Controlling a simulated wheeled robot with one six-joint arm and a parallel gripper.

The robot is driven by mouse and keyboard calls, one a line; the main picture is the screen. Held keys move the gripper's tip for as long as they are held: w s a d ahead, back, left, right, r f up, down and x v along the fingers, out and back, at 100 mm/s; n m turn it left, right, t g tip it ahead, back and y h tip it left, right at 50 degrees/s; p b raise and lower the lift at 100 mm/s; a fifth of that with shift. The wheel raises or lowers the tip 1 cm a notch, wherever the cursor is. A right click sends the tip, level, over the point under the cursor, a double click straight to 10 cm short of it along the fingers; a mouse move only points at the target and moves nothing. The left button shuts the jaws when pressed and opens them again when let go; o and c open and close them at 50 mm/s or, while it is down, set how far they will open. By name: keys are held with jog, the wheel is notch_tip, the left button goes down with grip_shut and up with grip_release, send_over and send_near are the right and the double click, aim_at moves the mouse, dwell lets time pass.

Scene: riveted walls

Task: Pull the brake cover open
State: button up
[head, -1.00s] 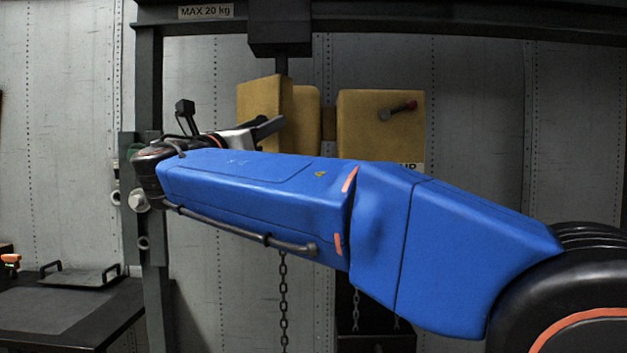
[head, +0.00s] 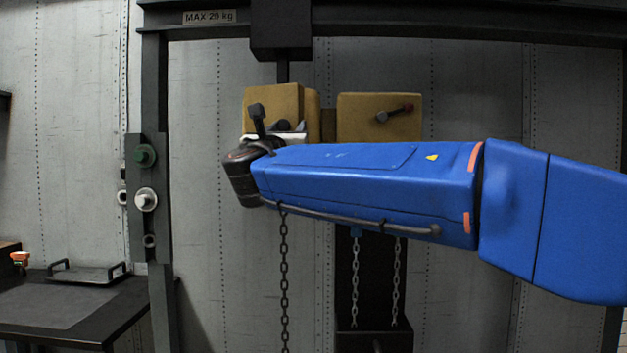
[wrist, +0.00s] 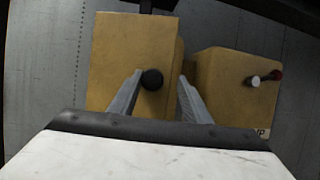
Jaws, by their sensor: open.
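The left yellow box-like part (head: 272,98), which appears to be the brake cover, hangs under a dark block. Its lower part is hidden behind my arm in the head view. In the wrist view its yellow face (wrist: 118,50) fills the upper middle, with a round black knob (wrist: 152,79) on it. My gripper (wrist: 160,76) is open, its two grey fingers reaching toward the face. The knob shows between the fingers, closer to the left one. I cannot tell how deep the fingertips are relative to the knob.
A second yellow box (head: 360,112) with a red-tipped pin (head: 395,113) stands to the right; it also shows in the wrist view (wrist: 225,92). A dark frame post (head: 155,200) stands left. Chains (head: 284,270) hang below. A dark table (head: 60,310) is lower left.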

jog(key=shift+w+d+n+y, duration=0.6)
jog(key=shift+w+d+y, duration=0.1)
jog(key=shift+y, duration=0.5)
jog(key=d+v, duration=0.1)
jog(key=v, duration=1.7)
jog(key=w+d+f+m+g+h, duration=0.1)
jog(key=w+d+f+m+h, duration=0.1)
jog(key=d, duration=0.4)
notch_tip(320, 180, down, 3)
jog(key=w+m, duration=0.1)
jog(key=w, duration=0.1)
jog(key=shift+w+d+g, duration=0.3)
jog(key=shift+d+g, duration=0.1)
jog(key=shift+r, duration=0.15)
jog(key=s+a+r+n+t+h, duration=0.1)
jog(key=s+a+r, duration=0.15)
jog(key=a, duration=0.35)
jog(key=s+a+r+t, duration=0.1)
jog(key=s+a+r, duration=0.15)
jog(key=a, duration=0.35)
jog(key=x, duration=1.7)
jog(key=shift+d+f, duration=0.25)
jog(key=shift+f, duration=0.05)
grip_shut()
